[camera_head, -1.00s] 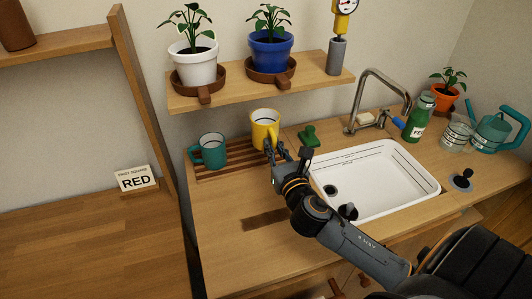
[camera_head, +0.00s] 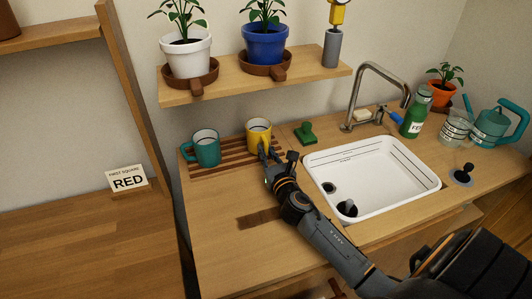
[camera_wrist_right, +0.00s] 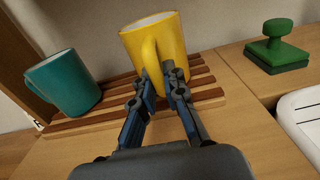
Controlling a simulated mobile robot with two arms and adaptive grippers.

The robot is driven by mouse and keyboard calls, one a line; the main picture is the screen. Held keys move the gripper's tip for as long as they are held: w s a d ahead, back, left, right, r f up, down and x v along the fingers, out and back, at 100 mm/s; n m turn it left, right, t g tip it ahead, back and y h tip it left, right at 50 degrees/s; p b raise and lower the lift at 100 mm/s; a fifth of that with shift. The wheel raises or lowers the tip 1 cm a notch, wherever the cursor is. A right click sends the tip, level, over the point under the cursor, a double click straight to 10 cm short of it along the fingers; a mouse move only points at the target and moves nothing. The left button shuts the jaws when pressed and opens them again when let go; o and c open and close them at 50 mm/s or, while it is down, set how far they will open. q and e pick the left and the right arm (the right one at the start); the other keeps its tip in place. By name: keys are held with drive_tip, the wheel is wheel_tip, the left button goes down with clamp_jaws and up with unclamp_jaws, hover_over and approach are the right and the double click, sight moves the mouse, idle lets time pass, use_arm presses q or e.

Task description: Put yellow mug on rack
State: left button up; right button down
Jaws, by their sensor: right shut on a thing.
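The yellow mug (camera_head: 258,135) is upright at the right end of the slatted wooden rack (camera_head: 225,163). It also shows in the right wrist view (camera_wrist_right: 172,42), where its base is over the slats (camera_wrist_right: 205,92). I cannot tell for sure whether the base touches them. My right gripper (camera_head: 266,155) reaches in from the front and is shut on the mug's handle (camera_wrist_right: 150,58). The fingers (camera_wrist_right: 160,82) hide part of the handle and the lower mug. My left gripper is not in view.
A teal mug (camera_head: 206,150) stands on the rack's left part, apart from the yellow one. A green stamp-like block (camera_head: 305,133) sits to the right, beside the white sink (camera_head: 375,175). A shelf (camera_head: 300,80) with potted plants hangs above. The counter front is clear.

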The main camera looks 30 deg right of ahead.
drive_tip(key=shift+r, duration=0.1)
drive_tip(key=c, duration=1.4)
unclamp_jaws()
drive_tip(key=shift+f, duration=0.2)
drive_tip(key=shift+r, duration=0.15)
drive_tip(key=b+v, duration=0.1)
drive_tip(key=v, duration=1.1)
drive_tip(key=shift+s, duration=0.1)
